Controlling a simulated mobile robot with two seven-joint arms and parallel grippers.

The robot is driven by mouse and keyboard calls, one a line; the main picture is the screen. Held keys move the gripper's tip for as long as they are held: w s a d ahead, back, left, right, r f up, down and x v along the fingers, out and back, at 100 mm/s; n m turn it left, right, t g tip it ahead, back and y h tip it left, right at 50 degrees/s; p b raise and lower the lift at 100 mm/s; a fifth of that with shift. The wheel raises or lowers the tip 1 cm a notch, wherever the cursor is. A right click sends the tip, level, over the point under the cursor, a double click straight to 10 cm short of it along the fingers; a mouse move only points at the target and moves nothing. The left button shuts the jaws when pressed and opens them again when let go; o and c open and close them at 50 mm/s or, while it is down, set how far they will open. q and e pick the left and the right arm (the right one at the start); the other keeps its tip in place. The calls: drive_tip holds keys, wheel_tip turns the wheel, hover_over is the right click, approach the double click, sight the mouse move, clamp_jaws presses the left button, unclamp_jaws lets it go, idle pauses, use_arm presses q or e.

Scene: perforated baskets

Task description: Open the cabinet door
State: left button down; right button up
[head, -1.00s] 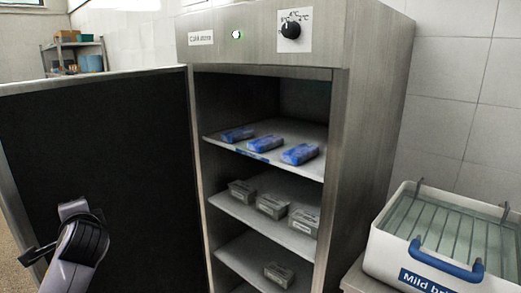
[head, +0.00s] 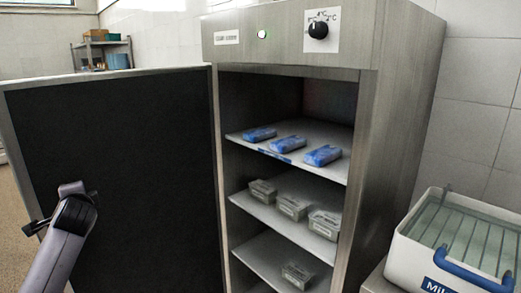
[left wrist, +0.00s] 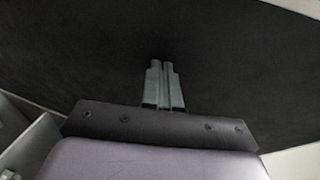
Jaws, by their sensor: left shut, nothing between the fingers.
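The steel cabinet (head: 400,130) stands in the middle of the head view with its front open. Its door (head: 120,165) is swung wide out to the left, and its dark inner face shows. My left arm reaches in from the lower left, in front of that inner face. Whether the fingers touch the panel I cannot tell. My right gripper is not in view.
Shelves (head: 245,192) inside hold blue packs (head: 287,146) and several clear boxes (head: 292,206). A white tub (head: 420,258) with a blue handle stands on a surface at right. A shelf rack (head: 100,55) is at the back left.

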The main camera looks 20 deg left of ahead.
sight(55, 186)
use_arm(q)
drive_tip(key=w+a, duration=0.2)
drive_tip(key=a, duration=0.6)
drive_tip(key=w+a, duration=0.3)
drive_tip(key=a, duration=0.6)
drive_tip(key=shift+a, duration=0.15)
idle(0.3)
drive_tip(key=v, duration=1.4)
drive_tip(key=shift+s+f, duration=0.2)
drive_tip(key=shift+s, duration=0.15)
